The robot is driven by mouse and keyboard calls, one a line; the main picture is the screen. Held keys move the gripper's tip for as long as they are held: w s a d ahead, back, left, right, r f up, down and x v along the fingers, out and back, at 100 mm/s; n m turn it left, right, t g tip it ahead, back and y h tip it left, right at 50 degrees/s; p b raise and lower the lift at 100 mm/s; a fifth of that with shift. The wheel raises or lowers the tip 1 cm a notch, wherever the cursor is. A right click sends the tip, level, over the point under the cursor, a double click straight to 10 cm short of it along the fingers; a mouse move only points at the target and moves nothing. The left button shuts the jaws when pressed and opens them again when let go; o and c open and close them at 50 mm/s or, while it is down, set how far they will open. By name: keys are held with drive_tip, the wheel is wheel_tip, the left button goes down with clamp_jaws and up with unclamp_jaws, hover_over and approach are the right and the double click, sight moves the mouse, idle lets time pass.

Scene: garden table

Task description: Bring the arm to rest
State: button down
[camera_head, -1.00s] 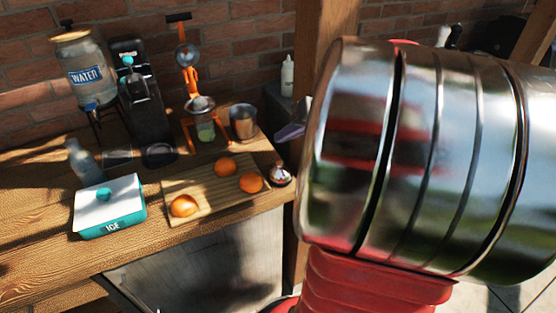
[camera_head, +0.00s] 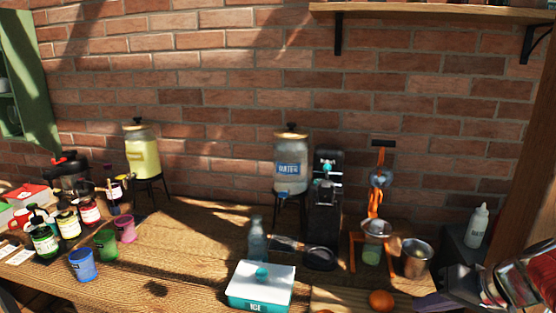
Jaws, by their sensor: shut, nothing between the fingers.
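My arm, in shiny metal and red, shows at the lower right edge of the head view. The rest of the arm is cut off by the frame.
The wooden counter (camera_head: 190,245) holds an ice box (camera_head: 260,287), a water dispenser (camera_head: 290,165), a black machine (camera_head: 327,205), an orange juicer (camera_head: 376,205) and a glass bottle (camera_head: 257,240). Cups and jars crowd the left. A white squeeze bottle (camera_head: 478,226) stands right. A shelf (camera_head: 430,10) hangs above.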

drive_tip(key=s+a+n+h, duration=0.1)
drive_tip(key=s+a, duration=0.2)
drive_tip(key=a, duration=0.3)
drive_tip(key=s+a+n+h, duration=0.1)
drive_tip(key=s+a, duration=0.2)
drive_tip(key=a, duration=0.3)
drive_tip(key=s+a+n+g+h, duration=0.1)
drive_tip(key=s+a+n, duration=0.1)
drive_tip(key=a, duration=0.4)
drive_tip(key=shift+s+a, duration=0.3)
drive_tip(key=shift+s, duration=0.2)
